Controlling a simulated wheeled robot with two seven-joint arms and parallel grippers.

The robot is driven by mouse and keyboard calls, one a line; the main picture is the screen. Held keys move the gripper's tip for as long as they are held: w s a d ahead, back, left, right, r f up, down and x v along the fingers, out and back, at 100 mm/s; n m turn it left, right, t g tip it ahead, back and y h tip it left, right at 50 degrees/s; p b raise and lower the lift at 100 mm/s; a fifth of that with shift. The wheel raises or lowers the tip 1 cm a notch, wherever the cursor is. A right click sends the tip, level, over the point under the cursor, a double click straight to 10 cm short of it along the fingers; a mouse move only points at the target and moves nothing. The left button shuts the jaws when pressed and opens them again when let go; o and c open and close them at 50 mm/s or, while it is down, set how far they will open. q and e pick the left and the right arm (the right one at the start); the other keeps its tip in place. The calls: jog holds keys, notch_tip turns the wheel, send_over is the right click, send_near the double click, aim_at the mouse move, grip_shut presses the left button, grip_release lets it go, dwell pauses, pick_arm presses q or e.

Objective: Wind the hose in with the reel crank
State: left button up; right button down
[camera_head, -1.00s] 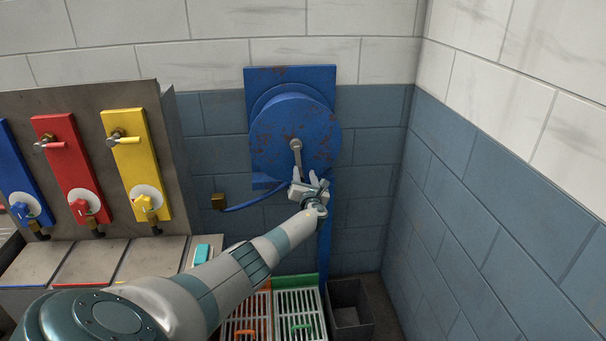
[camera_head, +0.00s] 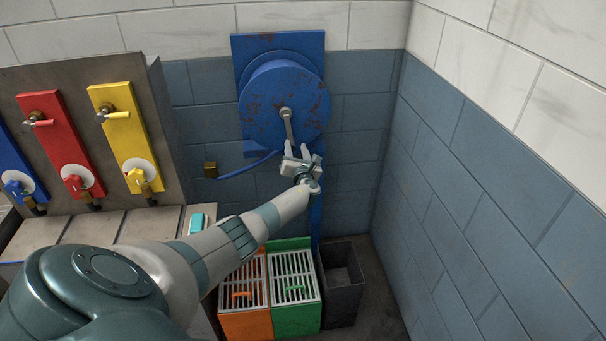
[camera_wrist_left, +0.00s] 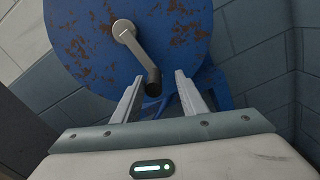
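The blue, rust-spotted hose reel (camera_head: 262,108) is mounted on the wall. Its grey crank (camera_head: 287,122) hangs down from the hub, and in the left wrist view the crank arm (camera_wrist_left: 135,45) ends in a dark-tipped handle (camera_wrist_left: 153,82). The blue hose (camera_head: 245,169) runs left from under the reel to a brass end fitting (camera_head: 210,170). My left gripper (camera_head: 298,150) is just below the crank. In the left wrist view my left gripper (camera_wrist_left: 157,92) is open, its fingers apart on either side of the handle's end, with gaps visible. My right gripper is not in view.
A valve panel with blue, red (camera_head: 60,145) and yellow (camera_head: 126,140) plates stands at left. An orange grated box (camera_head: 243,322), a green one (camera_head: 295,320) and a dark bin (camera_head: 342,295) sit on the floor below. A tiled wall (camera_head: 460,190) closes the right side.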

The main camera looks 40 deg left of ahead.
pick_arm(q)
jog(key=p+v, duration=0.7)
jog(key=v, duration=0.9)
jog(key=shift+s+d+p, duration=0.15)
jog(key=shift+d+p, duration=0.1)
jog(key=shift+p, duration=0.1)
dwell(1.0)
jog(key=shift+c, duration=0.6)
